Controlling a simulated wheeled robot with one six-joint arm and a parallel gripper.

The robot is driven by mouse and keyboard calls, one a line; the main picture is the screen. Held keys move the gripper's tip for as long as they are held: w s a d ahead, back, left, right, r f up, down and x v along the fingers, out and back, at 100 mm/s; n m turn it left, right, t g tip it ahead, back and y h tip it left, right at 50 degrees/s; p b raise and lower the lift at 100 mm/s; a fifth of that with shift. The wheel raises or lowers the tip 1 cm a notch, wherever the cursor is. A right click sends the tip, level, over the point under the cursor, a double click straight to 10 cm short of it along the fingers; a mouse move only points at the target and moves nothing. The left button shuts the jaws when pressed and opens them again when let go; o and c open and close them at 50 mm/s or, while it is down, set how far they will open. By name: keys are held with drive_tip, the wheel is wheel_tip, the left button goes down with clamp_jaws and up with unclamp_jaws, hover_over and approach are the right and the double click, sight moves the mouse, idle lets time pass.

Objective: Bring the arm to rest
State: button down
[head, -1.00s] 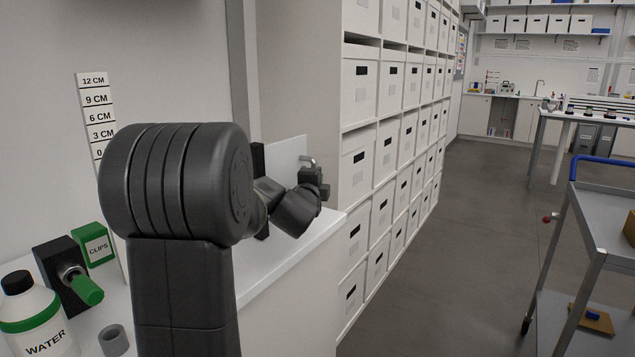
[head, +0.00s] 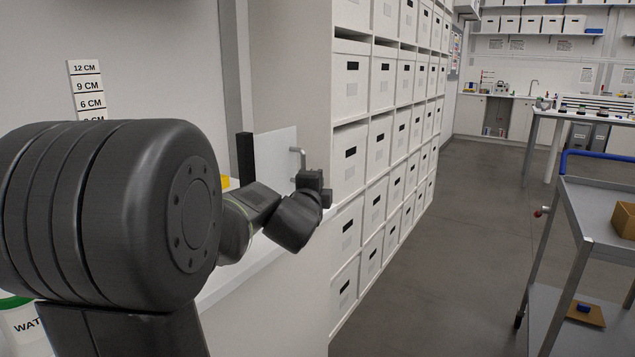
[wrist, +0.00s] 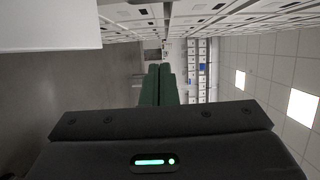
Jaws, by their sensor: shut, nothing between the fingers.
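My gripper shows in the wrist view (wrist: 157,85), where its two green fingers are together with nothing between them. In the head view my dark arm crosses the left half, with a large joint close to the camera. The arm's far end is beside a white panel with a metal handle, above the white counter. The fingertips cannot be made out in the head view.
A white panel (head: 275,158) with a handle stands at the counter (head: 225,285). White storage boxes (head: 350,75) fill shelves beyond it. A grey trolley (head: 590,225) with a blue handle stands at the right. The floor between is clear.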

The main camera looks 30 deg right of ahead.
drive_tip(key=shift+s+a, duration=0.25)
drive_tip(key=shift+s, duration=0.25)
drive_tip(key=shift+s+a, duration=0.25)
drive_tip(key=shift+s, duration=0.25)
drive_tip(key=shift+w, duration=0.1)
